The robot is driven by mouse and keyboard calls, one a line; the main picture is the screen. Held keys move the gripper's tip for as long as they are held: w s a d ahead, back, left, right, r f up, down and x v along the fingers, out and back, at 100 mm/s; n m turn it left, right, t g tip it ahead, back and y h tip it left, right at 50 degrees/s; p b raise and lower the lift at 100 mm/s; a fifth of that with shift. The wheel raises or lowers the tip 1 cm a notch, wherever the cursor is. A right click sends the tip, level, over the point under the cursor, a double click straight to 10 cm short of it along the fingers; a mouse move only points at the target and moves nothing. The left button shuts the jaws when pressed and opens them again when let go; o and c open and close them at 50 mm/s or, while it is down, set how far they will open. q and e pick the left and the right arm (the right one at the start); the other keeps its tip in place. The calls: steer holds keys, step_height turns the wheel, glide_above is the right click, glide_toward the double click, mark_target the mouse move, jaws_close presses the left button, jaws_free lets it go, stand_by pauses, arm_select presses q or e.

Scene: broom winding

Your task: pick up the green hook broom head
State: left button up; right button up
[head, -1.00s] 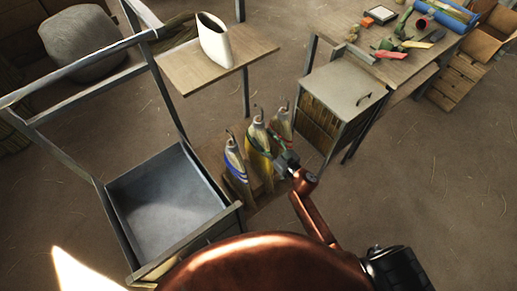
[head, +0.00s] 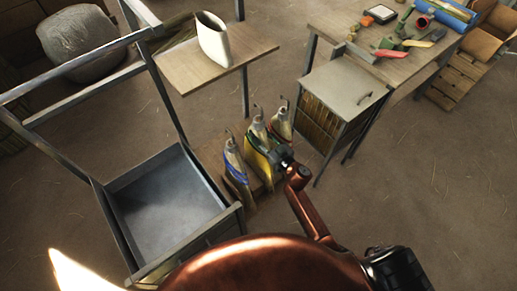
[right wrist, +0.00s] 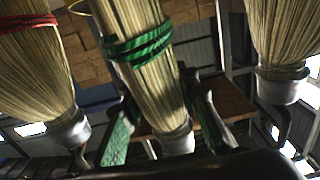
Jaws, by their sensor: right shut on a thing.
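The green hook broom head (head: 258,138) stands upright, in the middle of a row of three on a low wooden stand. It is a straw bundle with a green band and a pale cap with a hook on top. My right gripper (head: 276,156) is at its right side, shut on it. In the right wrist view the green broom head (right wrist: 150,75) is large and central, with green cord wound round it, and the fingers of my right gripper (right wrist: 165,128) lie on both sides of its narrow end. My left gripper is not in view.
A blue-banded broom head (head: 235,165) stands close on the left and a red-banded one (head: 281,122) close on the right. A grey tray (head: 165,210) is to the left. A cabinet (head: 345,90) and workbench are to the right. Open floor (head: 430,200) lies at right.

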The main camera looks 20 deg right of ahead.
jaws_close()
steer(key=shift+r, duration=0.1)
